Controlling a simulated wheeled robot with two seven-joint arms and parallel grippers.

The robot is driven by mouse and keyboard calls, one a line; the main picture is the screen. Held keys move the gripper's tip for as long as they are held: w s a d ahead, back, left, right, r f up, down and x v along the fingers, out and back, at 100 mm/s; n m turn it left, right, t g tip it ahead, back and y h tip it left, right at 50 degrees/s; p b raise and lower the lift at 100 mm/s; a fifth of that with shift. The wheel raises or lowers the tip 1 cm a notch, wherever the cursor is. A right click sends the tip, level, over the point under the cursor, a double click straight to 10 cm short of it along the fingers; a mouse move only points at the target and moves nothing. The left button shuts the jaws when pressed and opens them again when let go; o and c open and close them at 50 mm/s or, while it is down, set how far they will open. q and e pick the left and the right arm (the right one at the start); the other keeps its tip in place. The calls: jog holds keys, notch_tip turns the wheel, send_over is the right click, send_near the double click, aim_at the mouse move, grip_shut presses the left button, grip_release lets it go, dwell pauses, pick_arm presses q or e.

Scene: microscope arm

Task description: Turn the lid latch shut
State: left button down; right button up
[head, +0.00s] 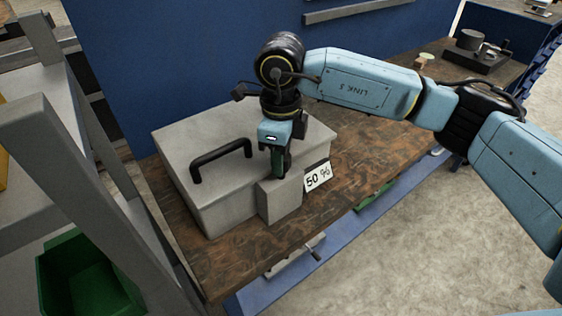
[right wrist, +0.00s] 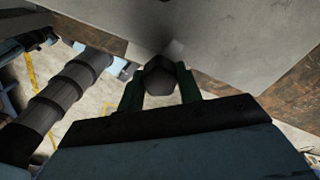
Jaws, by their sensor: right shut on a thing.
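A grey box with a closed-looking lid (head: 180,133) and a black handle (head: 221,158) stands on the wooden bench. A smaller grey block (head: 281,201) is at its front. My right gripper (head: 278,172) points down at the top of this block, in front of the lid. In the right wrist view, its two dark green fingers (right wrist: 160,88) are shut on a dark, rounded latch knob (right wrist: 160,77), one on each side. The latch is hidden behind the gripper in the head view, so its turn angle cannot be told. My left gripper is not in view.
A small white sign reading "50 %" (head: 317,176) stands just right of the block. A grey shelf frame (head: 75,170) with a green bin (head: 85,275) is at the left. Bare bench top (head: 365,150) lies to the right, below my arm.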

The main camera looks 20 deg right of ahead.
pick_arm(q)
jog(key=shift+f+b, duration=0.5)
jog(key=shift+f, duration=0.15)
pick_arm(e)
jog(key=shift+n, duration=0.8)
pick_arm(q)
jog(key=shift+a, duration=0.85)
pick_arm(e)
jog(key=o, duration=1)
jog(key=shift+r, duration=0.3)
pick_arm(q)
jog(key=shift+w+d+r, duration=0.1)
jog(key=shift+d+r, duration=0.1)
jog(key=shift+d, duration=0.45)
pick_arm(e)
notch_tip(320, 180, up, 13)
jog(key=shift+f, duration=0.1)
